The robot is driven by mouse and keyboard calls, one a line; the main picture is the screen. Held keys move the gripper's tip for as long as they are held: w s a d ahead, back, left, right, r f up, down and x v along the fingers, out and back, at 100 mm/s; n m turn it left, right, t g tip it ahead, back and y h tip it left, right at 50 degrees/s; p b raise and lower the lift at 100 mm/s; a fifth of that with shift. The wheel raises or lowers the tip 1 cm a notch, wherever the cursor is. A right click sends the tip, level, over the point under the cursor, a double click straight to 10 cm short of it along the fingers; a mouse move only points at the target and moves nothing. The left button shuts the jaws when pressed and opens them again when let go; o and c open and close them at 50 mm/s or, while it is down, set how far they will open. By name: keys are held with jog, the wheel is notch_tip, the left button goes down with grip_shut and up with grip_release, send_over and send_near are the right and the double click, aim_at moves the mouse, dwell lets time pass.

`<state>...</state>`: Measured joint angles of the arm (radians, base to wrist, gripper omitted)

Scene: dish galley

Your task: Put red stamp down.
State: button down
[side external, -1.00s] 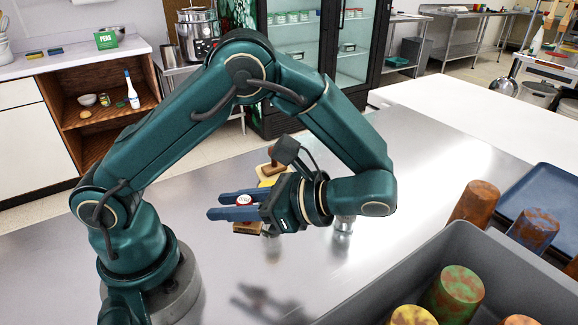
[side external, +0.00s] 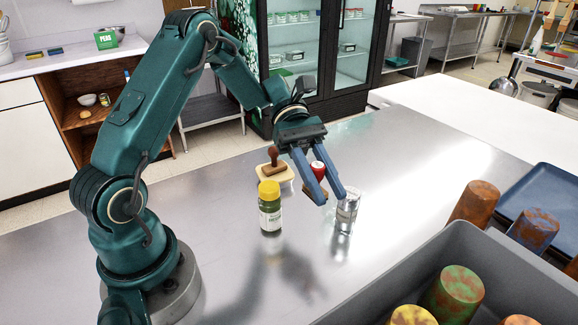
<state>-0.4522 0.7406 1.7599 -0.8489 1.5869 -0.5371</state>
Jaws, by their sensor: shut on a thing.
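The red stamp (side external: 317,169) has a red knob handle and shows between the two blue fingers of my gripper (side external: 329,196). My gripper is shut on it and points down, tilted toward the front right, over the steel counter (side external: 400,190). The stamp's lower part is mostly hidden by the near finger. Whether its base touches the counter, I cannot tell.
A yellow-capped jar (side external: 270,208) stands left of my gripper, and a clear glass (side external: 346,212) stands close to the right fingertip. A brown-handled stamp (side external: 273,156) rests on a pale yellow block behind.

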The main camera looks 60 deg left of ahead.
jog(key=x, duration=0.4)
jog(key=f+x, duration=0.1)
jog(key=x, duration=0.3)
jog(key=w+x, duration=0.1)
jog(key=x, duration=0.4)
jog(key=shift+w+a+f, duration=0.1)
jog(key=shift+a+f, duration=0.25)
jog(key=shift+f, duration=2.05)
jog(key=c, duration=0.7)
grip_release()
jog(key=shift+o, duration=0.2)
